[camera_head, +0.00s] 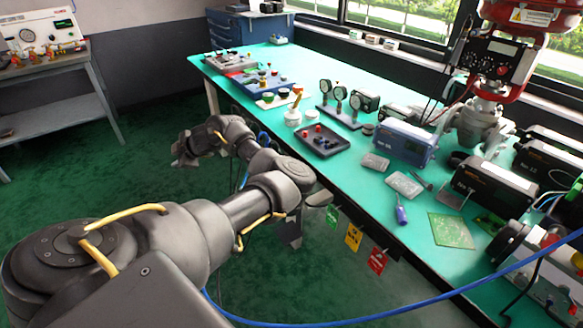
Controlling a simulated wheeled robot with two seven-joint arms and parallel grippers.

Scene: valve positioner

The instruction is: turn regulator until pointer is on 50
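The regulator and its pointer cannot be picked out for certain at this size. A white calibrator unit (57,36) with a round dial and orange fittings stands on a side table at the far left. Several small round gauges on stands (340,94) stand on the green bench. A valve with a red actuator (515,50) and a dark positioner box with knobs (490,60) stands at the upper right; its scale is not readable. My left gripper (183,150) is over the floor left of the bench, apart from everything. Its finger opening is unclear. My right gripper is out of view.
The green bench (300,65) runs along the window and holds a black tray (322,141), a blue-grey box (406,143), a screwdriver (400,210) and a circuit board (452,231). Coloured tags (354,236) hang at its edge. The green floor (130,170) left of it is clear.

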